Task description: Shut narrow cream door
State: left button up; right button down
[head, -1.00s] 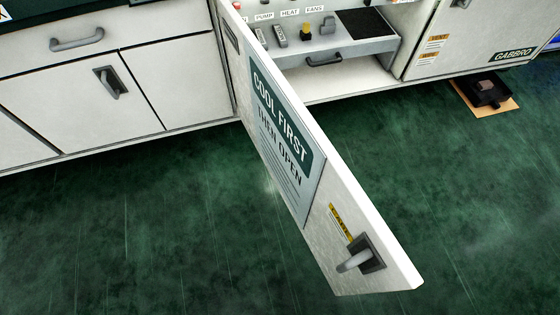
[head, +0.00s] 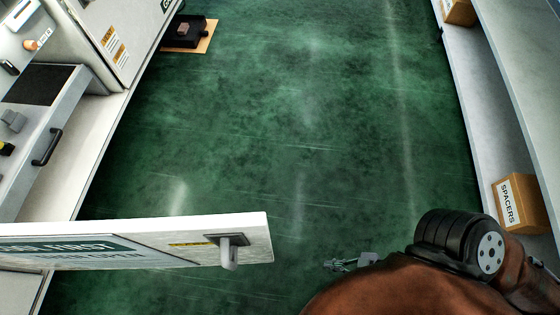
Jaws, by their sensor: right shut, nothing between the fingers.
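The narrow cream door (head: 180,226) stands open at the lower left of the head view, sticking out from the cabinet into the aisle. Its grey handle (head: 229,252) is near the free end, and its green sign (head: 80,251) is cut off by the left picture edge. My right gripper (head: 336,266) is shut and empty, low over the floor to the right of the door's free end, apart from it. My brown arm covers the lower right. My left gripper is not in view.
The open cabinet bay with a grey drawer (head: 48,135) is at left. A black block on a tan board (head: 206,42) lies on the floor at the back. A shelf at right holds a SPACERS box (head: 518,203). The green floor (head: 300,110) between is clear.

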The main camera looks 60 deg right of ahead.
aim_at(228, 240)
jog(key=z, duration=0.55)
jog(key=k, duration=0.85)
jog(key=u, duration=0.7)
